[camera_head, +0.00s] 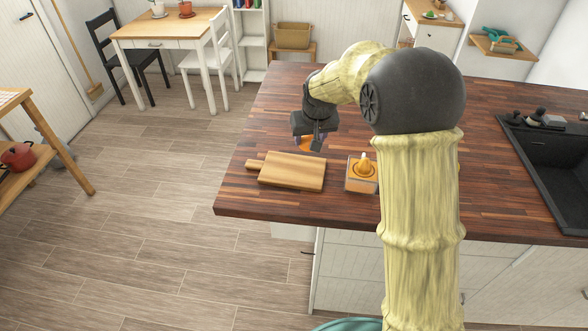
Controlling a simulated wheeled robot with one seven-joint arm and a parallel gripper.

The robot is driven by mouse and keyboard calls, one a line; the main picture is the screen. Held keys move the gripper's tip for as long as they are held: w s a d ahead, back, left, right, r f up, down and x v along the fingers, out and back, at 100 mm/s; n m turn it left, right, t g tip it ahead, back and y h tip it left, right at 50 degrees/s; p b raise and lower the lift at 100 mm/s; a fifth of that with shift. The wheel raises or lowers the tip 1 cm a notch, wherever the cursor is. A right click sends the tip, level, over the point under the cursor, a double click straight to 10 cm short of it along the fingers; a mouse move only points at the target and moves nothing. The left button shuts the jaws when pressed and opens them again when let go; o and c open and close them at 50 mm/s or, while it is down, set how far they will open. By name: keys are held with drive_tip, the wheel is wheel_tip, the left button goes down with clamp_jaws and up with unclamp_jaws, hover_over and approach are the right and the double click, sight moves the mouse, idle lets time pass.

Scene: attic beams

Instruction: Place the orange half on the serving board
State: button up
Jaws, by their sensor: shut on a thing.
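The orange half (305,144) is a small orange shape at the tips of my gripper (311,142). My gripper is shut on it, just behind the back edge of the serving board. The fingers hide part of the orange half, and I cannot tell how high it is above the counter. The serving board (292,171) is light wood with a short handle pointing left. It lies flat near the counter's left front part, and its top is bare.
An orange citrus juicer (362,172) stands just right of the board. The dark wood counter (268,125) is clear behind and left of the board, with its left edge close by. A black sink (555,165) is at the right. My arm hides the counter's middle.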

hover_over(307, 169)
drive_tip(key=s, duration=0.1)
drive_tip(key=shift+s+d+f+p, duration=0.1)
drive_tip(key=shift+d+f+p, duration=0.1)
drive_tip(key=shift+f, duration=1.4)
drive_tip(key=shift+s+d+f+p, duration=0.1)
drive_tip(key=shift+f+p, duration=0.05)
drive_tip(key=shift+f, duration=1.4)
drive_tip(key=shift+f+p, duration=0.3)
drive_tip(key=shift+f, duration=1.55)
drive_tip(key=shift+f, duration=0.1)
drive_tip(key=o, duration=0.9)
drive_tip(key=b+v, duration=0.1)
drive_tip(key=v, duration=1.1)
